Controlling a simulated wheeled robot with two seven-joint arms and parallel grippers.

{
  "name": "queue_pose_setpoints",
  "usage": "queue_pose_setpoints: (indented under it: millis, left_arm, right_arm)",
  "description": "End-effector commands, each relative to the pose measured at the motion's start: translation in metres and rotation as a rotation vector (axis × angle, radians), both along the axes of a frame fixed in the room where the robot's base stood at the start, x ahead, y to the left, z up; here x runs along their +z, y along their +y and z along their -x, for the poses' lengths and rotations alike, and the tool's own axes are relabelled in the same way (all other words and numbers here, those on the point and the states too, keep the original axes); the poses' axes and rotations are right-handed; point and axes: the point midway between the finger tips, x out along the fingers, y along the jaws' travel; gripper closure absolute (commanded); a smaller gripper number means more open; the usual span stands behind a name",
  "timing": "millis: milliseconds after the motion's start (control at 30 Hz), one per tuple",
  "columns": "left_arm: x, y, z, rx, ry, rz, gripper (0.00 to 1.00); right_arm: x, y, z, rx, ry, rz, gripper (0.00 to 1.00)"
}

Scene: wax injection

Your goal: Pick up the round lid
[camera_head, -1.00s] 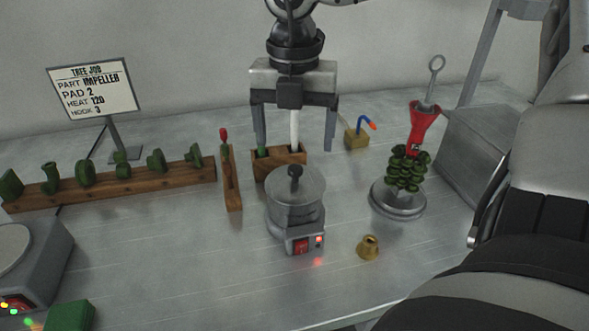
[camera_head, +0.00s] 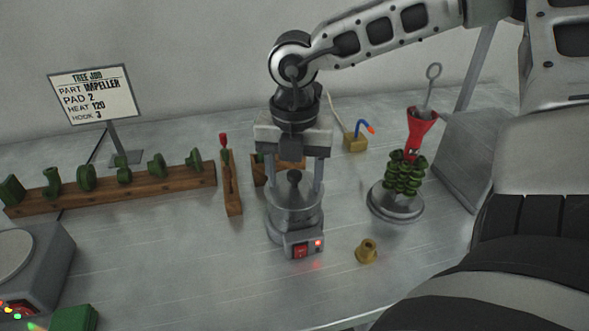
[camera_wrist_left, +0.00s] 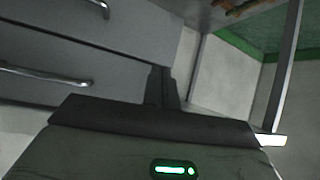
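The round lid (camera_head: 306,193) is grey, with a dark knob (camera_head: 294,177). It sits on a small grey pot (camera_head: 283,230) with a red switch and a lit red lamp. In the head view my right gripper (camera_head: 294,184) points straight down over the lid. It is open, with one finger on each side of the knob, and the knob stands apart from both. The fingertips are low near the lid's rim; I cannot tell whether they touch it. My left gripper is not visible in the head view. The left wrist view shows dark parts (camera_wrist_left: 163,88), but its finger state is unclear.
Right of the pot are a brass cup (camera_head: 367,251) and a stand (camera_head: 398,207) with a green tree and red funnel. Left are a wooden rack (camera_head: 110,190) of green parts and a wooden holder (camera_head: 232,195). Behind stands a wooden block (camera_head: 258,172).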

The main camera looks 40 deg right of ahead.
Motion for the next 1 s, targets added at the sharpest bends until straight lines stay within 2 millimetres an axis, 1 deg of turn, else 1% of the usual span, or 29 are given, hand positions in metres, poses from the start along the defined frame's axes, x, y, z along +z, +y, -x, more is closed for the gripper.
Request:
queue_pose_setpoints:
  millis: [33, 67, 100, 167, 200, 500, 667, 767, 867, 1000]
  left_arm:
    - [0.001, 0.000, 0.000, 0.000, -0.002, 0.000, 1.00]
    - [0.001, 0.000, -0.001, 0.000, -0.003, 0.001, 1.00]
    - [0.001, 0.000, -0.001, 0.000, -0.004, 0.001, 1.00]
    - [0.002, 0.000, -0.001, 0.000, -0.005, 0.001, 1.00]
    - [0.002, 0.000, -0.001, 0.000, -0.006, 0.001, 1.00]
    - [0.003, 0.000, -0.002, 0.000, -0.008, 0.003, 1.00]
    - [0.002, 0.000, -0.002, 0.000, -0.009, 0.003, 1.00]
    - [0.002, 0.000, -0.002, 0.000, -0.008, 0.004, 1.00]
    - [0.001, -0.001, -0.002, 0.001, -0.009, 0.005, 1.00]
    - [0.001, -0.001, -0.002, 0.001, -0.011, 0.008, 1.00]
  right_arm:
    - [-0.001, 0.000, 0.001, 0.000, 0.002, 0.000, 0.62]
    - [-0.001, 0.000, 0.001, 0.000, 0.003, 0.000, 0.70]
    - [-0.001, 0.000, 0.001, 0.000, 0.004, 0.000, 0.81]
    - [-0.002, 0.000, 0.001, 0.000, 0.004, 0.000, 0.98]
    - [-0.002, 0.000, 0.001, -0.001, 0.005, 0.000, 1.00]
    - [-0.003, -0.001, 0.002, -0.001, 0.011, 0.000, 1.00]
    - [0.005, -0.001, 0.002, -0.002, 0.009, 0.000, 1.00]
    - [0.018, 0.000, 0.001, -0.002, 0.004, 0.001, 1.00]
    - [0.038, -0.001, 0.000, -0.001, -0.002, 0.002, 1.00]
    - [0.074, -0.001, -0.001, -0.002, -0.005, 0.003, 1.00]
